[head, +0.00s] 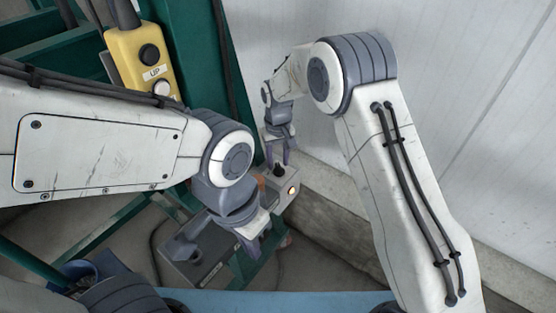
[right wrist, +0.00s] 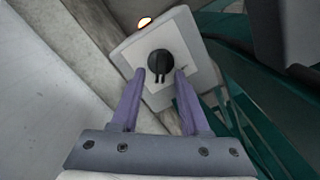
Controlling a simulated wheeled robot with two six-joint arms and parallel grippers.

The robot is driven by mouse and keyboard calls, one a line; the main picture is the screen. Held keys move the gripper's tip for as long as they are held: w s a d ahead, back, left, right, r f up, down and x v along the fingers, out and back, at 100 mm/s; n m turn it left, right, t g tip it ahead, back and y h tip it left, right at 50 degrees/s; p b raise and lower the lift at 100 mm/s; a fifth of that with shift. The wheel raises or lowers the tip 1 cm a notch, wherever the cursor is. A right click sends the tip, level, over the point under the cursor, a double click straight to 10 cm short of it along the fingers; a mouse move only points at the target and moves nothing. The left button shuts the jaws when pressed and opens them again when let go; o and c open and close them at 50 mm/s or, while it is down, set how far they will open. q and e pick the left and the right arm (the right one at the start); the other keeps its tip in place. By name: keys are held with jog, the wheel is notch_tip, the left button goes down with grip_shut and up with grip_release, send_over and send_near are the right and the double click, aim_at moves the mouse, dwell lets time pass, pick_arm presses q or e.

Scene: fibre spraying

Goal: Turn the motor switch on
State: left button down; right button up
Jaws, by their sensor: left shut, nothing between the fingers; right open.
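The motor switch is a black rotary knob (right wrist: 161,66) on a light grey panel (right wrist: 190,50), with an orange lamp (right wrist: 145,22) glowing beside it. In the head view the knob (head: 279,169) sits on top of the grey box near the wall. My right gripper (right wrist: 160,74) is open, its purple fingertips on either side of the knob's lower part in the wrist picture; I cannot tell whether they touch it. It also shows in the head view (head: 277,157), pointing down at the knob. My left gripper (head: 257,247) is shut and empty above the long grey box.
The long grey box (head: 190,268) lies under my left gripper. A yellow pendant (head: 128,58) with an UP button hangs at the upper left. Green frame beams (head: 190,40) stand behind it. A pale wall (head: 460,90) and concrete ledge (head: 335,225) lie to the right.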

aim_at(278, 164)
notch_tip(278, 164, up, 10)
jog(key=b, duration=0.1)
jog(key=shift+r, duration=0.2)
dwell(0.4)
